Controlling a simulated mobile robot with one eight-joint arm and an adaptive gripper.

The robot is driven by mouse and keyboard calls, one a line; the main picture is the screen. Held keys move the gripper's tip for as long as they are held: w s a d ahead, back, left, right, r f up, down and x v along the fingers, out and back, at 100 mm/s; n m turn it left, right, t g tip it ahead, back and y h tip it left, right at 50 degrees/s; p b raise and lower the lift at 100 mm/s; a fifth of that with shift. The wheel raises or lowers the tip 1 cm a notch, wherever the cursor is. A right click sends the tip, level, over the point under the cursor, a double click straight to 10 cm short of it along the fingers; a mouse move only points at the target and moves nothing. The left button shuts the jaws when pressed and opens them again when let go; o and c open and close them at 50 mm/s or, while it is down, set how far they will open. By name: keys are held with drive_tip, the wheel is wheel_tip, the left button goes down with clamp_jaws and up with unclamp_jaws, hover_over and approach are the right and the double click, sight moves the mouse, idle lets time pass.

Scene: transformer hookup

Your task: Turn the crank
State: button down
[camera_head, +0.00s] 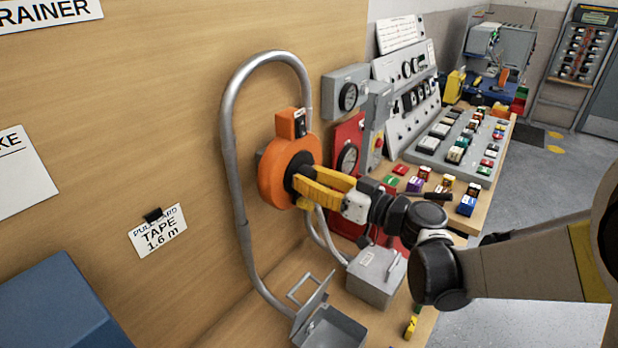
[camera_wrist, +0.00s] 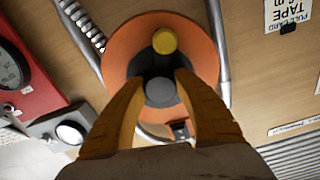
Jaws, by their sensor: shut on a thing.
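An orange round reel (camera_head: 274,179) is mounted on the wooden wall panel; it also fills the middle of the wrist view (camera_wrist: 203,50). On its face is the crank, with a dark grey hub (camera_wrist: 159,90) and a yellow knob (camera_wrist: 165,40) off to one side. My gripper (camera_head: 303,182) reaches the reel from the right with its yellow fingers. In the wrist view, the fingers (camera_wrist: 160,97) stand either side of the grey hub and are shut on it. The yellow knob is outside the fingers. The exact contact faces are partly hidden by the fingertips.
A grey conduit (camera_head: 231,160) loops beside the reel to an open grey box (camera_head: 333,332). A closed grey box (camera_head: 375,275) stands on the bench below my gripper. Red and grey gauge panels and several small coloured blocks are close on the right.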

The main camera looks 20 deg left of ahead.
drive_tip(key=shift+m, duration=0.3)
drive_tip(key=m+b, duration=0.1)
drive_tip(key=m, duration=0.8)
drive_tip(key=shift+r+m, duration=0.1)
drive_tip(key=shift+m, duration=0.3)
drive_tip(key=shift+m+b, duration=0.4)
drive_tip(key=shift+m, duration=1.3)
drive_tip(key=shift+r+m, duration=0.1)
drive_tip(key=shift+m, duration=0.2)
drive_tip(key=c, duration=0.9)
unclamp_jaws()
drive_tip(key=shift+a, duration=0.1)
drive_tip(key=shift+s, duration=0.1)
